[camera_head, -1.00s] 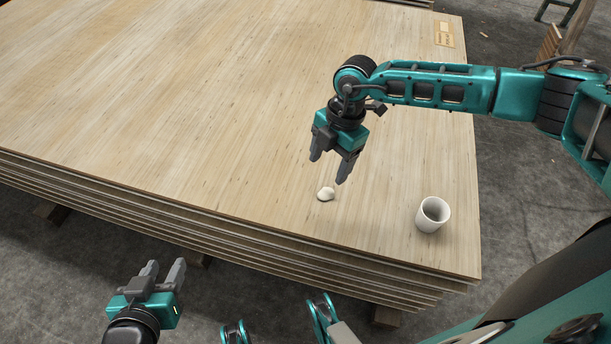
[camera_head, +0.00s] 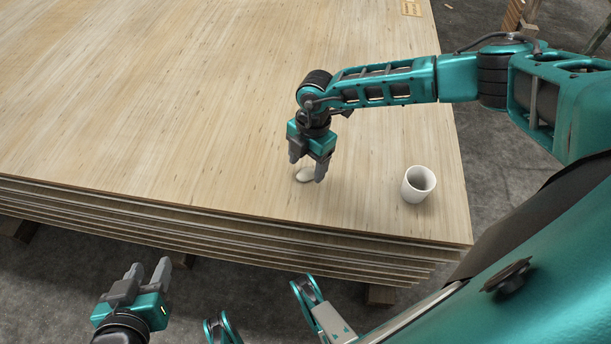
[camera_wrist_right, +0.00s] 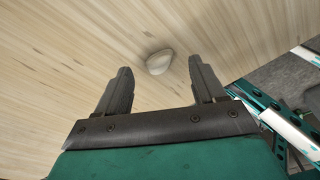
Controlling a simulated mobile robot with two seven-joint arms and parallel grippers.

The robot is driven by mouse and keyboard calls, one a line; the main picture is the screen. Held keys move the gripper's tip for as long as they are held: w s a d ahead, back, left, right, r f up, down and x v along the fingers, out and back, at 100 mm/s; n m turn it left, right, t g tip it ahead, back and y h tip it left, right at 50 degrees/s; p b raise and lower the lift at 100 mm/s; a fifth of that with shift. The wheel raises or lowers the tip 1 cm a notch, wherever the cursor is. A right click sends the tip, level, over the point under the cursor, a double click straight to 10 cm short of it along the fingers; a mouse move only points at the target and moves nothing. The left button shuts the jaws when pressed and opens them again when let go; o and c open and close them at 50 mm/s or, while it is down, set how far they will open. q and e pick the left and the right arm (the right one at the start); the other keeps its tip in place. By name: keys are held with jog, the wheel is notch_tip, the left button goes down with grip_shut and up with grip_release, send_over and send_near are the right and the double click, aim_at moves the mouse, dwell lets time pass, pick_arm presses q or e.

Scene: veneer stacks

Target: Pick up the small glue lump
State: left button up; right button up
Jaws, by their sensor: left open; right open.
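The small glue lump (camera_head: 305,174) is a pale, rounded blob lying on the top sheet of the veneer stack (camera_head: 200,120), near its front edge. My right gripper (camera_head: 307,172) is open and points down just above the lump, partly covering it in the head view. Nothing is between the fingers. My left gripper (camera_head: 148,275) is open and empty, off the front of the stack at lower left.
A white cup (camera_head: 418,184) stands upright on the stack to the right of my right gripper. The stack's front edge runs close below the lump. The sheet's surface to the left and behind is clear. Grey floor (camera_head: 230,285) lies around the stack.

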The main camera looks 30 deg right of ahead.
notch_tip(320, 180, down, 2)
jog(key=shift+a+f, duration=0.1)
jog(key=shift+a, duration=0.05)
jog(key=c, duration=1.1)
jog(key=shift+r, duration=0.25)
jog(key=shift+c, duration=0.2)
